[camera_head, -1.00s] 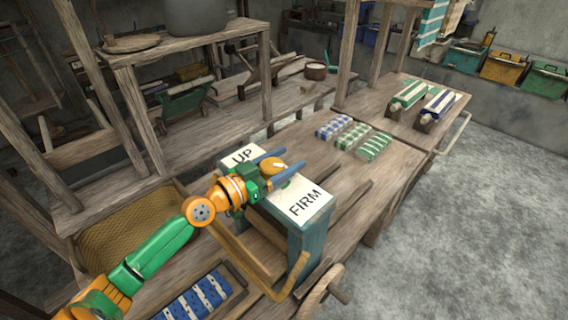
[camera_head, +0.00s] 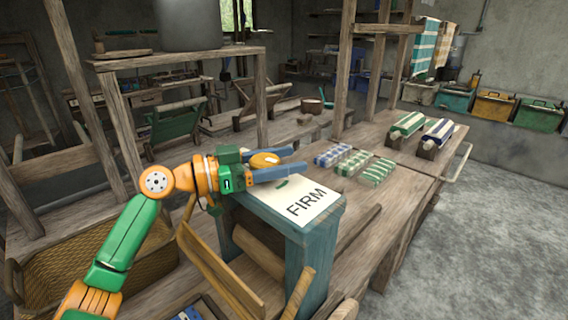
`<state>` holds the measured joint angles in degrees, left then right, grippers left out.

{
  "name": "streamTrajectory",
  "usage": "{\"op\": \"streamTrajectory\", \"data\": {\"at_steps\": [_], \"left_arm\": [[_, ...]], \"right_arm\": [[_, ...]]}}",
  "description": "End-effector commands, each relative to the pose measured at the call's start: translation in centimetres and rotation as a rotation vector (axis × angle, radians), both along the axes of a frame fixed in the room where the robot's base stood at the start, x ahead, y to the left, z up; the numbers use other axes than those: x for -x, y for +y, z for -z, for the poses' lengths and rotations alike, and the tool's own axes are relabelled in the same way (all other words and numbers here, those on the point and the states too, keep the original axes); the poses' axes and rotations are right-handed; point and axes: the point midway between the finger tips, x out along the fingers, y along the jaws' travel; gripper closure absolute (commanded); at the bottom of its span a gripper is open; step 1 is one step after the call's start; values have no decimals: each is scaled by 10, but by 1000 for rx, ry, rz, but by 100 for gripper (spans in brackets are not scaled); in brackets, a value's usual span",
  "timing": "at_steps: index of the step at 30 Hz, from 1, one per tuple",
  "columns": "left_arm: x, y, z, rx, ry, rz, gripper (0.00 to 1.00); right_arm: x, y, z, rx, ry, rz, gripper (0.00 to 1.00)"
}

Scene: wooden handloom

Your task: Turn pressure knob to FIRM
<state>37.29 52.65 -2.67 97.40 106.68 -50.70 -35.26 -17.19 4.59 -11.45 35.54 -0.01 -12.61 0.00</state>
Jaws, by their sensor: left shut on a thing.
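The yellow-orange pressure knob (camera_head: 264,159) sits over the white label panel (camera_head: 312,213) on top of a teal box (camera_head: 318,258). The word FIRM shows on the panel's near right part; the far left part is hidden behind my gripper. My left gripper (camera_head: 297,160) reaches in from the left with its blue-grey fingers on either side of the knob, shut on it. A small green mark (camera_head: 282,183) shows on the panel just beside the lower finger; I cannot tell whether it belongs to the knob. My right gripper is out of view.
Several small checked and striped cloth pieces (camera_head: 378,171) lie on the bench right of the box. Two striped rolls (camera_head: 408,125) lie farther back. A wooden loom post (camera_head: 345,70) rises behind. A woven basket (camera_head: 75,275) stands at the left, below my arm.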

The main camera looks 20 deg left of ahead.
Motion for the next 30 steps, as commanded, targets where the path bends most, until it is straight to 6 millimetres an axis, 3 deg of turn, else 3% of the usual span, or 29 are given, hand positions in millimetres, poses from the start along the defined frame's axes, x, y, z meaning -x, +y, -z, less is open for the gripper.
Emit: {"op": "streamTrajectory", "data": {"at_steps": [1,4,13,21,30], "left_arm": [[0,-1,2,-4,5,2,28],[0,-1,2,-3,4,1,4],[1,2,3,-1,2,-1,4],[38,39,9,-3,3,-3,4],[50,50,2,-2,4,0,4]], "right_arm": [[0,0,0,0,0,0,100],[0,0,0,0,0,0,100],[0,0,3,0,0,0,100],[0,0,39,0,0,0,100],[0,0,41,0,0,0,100]]}}
